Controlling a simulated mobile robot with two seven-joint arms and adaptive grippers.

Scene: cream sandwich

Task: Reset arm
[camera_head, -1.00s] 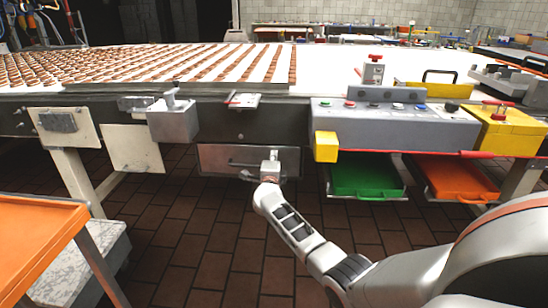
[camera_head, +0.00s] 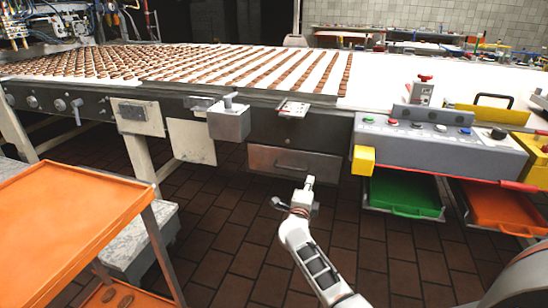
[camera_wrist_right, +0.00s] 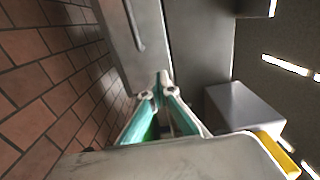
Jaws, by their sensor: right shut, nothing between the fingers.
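My right gripper (camera_head: 309,183) is in front of the conveyor's grey drawer front (camera_head: 292,163), at the end of my arm coming up from the lower right. In the right wrist view its fingers (camera_wrist_right: 160,84) meet at the tips with nothing between them. The drawer front with its handle (camera_wrist_right: 134,25) is just beyond the fingertips in that view; whether they touch it I cannot tell. My left gripper does not show in either view.
The conveyor (camera_head: 400,92) carries rows of brown sandwich biscuits. A grey control panel (camera_head: 440,146) sits on its front edge, above a green tray (camera_head: 404,192) and an orange tray (camera_head: 500,205). An orange-topped cart (camera_head: 70,215) stands at the lower left. Tiled floor is free between.

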